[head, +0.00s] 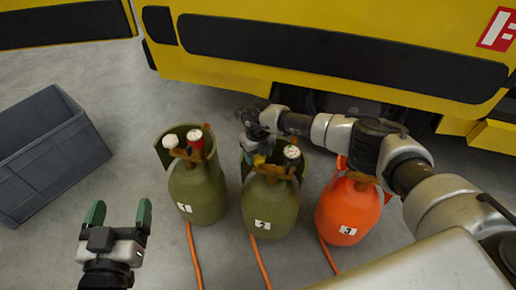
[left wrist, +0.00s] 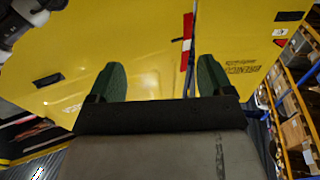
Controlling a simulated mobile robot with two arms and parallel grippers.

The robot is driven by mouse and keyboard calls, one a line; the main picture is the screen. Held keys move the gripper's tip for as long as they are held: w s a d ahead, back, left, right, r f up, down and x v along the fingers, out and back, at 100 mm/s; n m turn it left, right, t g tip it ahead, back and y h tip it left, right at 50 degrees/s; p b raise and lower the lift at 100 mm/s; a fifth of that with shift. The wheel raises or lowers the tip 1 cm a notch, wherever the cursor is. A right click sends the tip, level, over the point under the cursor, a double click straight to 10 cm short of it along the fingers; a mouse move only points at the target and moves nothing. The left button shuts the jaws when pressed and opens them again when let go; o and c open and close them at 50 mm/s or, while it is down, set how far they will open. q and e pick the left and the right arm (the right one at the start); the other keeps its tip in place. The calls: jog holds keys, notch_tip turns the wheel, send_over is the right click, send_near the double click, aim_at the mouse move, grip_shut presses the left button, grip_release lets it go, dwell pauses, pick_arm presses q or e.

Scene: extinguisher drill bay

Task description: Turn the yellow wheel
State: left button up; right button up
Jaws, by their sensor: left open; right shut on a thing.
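A green cylinder labelled 2 (head: 270,208) stands upright in the middle of the row. A small patch of the yellow wheel (head: 258,159) shows at its top left, mostly hidden by my right gripper (head: 252,147). My right gripper reaches in from the right over this cylinder and is shut on the yellow wheel. My left gripper (head: 119,213) is open and empty over the floor, left of the cylinders. Its two green fingers also show apart in the left wrist view (left wrist: 160,78), with nothing between them.
Green cylinder 1 (head: 198,195), with a red wheel (head: 195,139), stands to the left. Orange cylinder 3 (head: 347,213) stands to the right, under my right arm. Orange hoses (head: 194,258) run along the floor. A grey crate (head: 75,150) is at left; a yellow vehicle (head: 230,72) stands behind.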

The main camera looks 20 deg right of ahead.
jog(key=m+p, duration=0.1)
jog(key=m, duration=0.1)
jog(key=m+p, duration=0.1)
jog(key=shift+r+m+p, duration=0.25)
jog(key=shift+m+p, duration=0.05)
jog(key=shift+m, duration=0.1)
jog(key=shift+m+p, duration=0.6)
jog(key=shift+m, duration=0.3)
jog(key=m+p, duration=0.1)
jog(key=m, duration=0.1)
jog(key=shift+m+p, duration=0.4)
jog(key=shift+f+m+p, duration=0.1)
jog(key=shift+m+p, duration=0.5)
jog(key=shift+m, duration=0.4)
jog(key=shift+a+m, duration=0.1)
jog(key=shift+m, duration=0.2)
pick_arm(q)
jog(key=s+a+f+g+y, duration=0.3)
jog(key=s+a+f+g, duration=0.2)
jog(key=s+f+g, duration=0.7)
jog(key=shift+a+f+n+g+y+p, duration=0.2)
jog(key=shift+n+g+y+p, duration=0.25)
jog(key=shift+g, duration=0.75)
pick_arm(e)
jog(key=shift+f+m, duration=0.1)
jog(key=shift+m, duration=0.6)
pick_arm(q)
jog(key=shift+w, duration=0.1)
pick_arm(e)
jog(key=o, duration=0.6)
